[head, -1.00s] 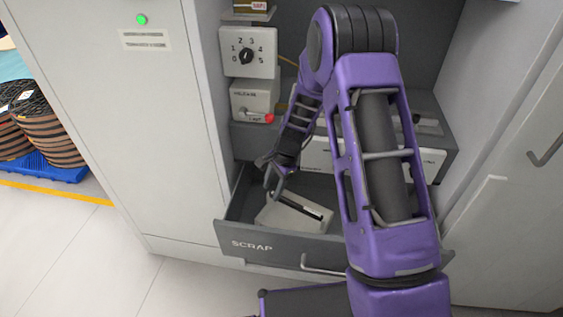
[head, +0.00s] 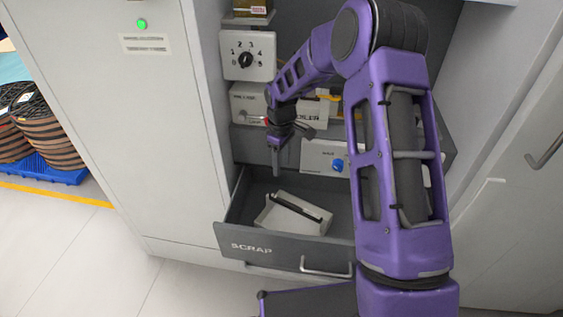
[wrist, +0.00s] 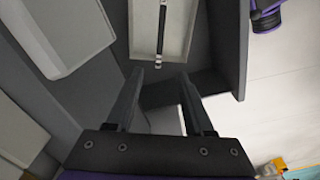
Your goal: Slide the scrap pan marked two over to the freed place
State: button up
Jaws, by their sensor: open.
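A pale, shallow pan (head: 268,217) lies in the open grey drawer marked SCRAP (head: 290,246). A dark rod (head: 297,207) with light ends lies in the pan. I cannot read any number on the pan. My gripper (head: 276,165) points down, above the back left of the drawer, apart from the pan. Its two fingers (wrist: 160,78) are open with nothing held between them. My arm hides the drawer's right part in the head view.
A dial box (head: 262,44) and a lower white box (head: 242,101) stand at the bay's left. A pale panel with a blue knob (head: 337,165) is behind the drawer. The drawer handle (head: 325,273) sticks out in front. Spools (head: 45,130) stand far left; the floor between is clear.

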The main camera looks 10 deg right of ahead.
aim_at(282, 199)
dwell(0.3)
notch_tip(282, 199, down, 17)
jog(key=shift+f+b, duration=0.2)
jog(key=shift+b, duration=0.85)
grip_shut()
dwell(1.0)
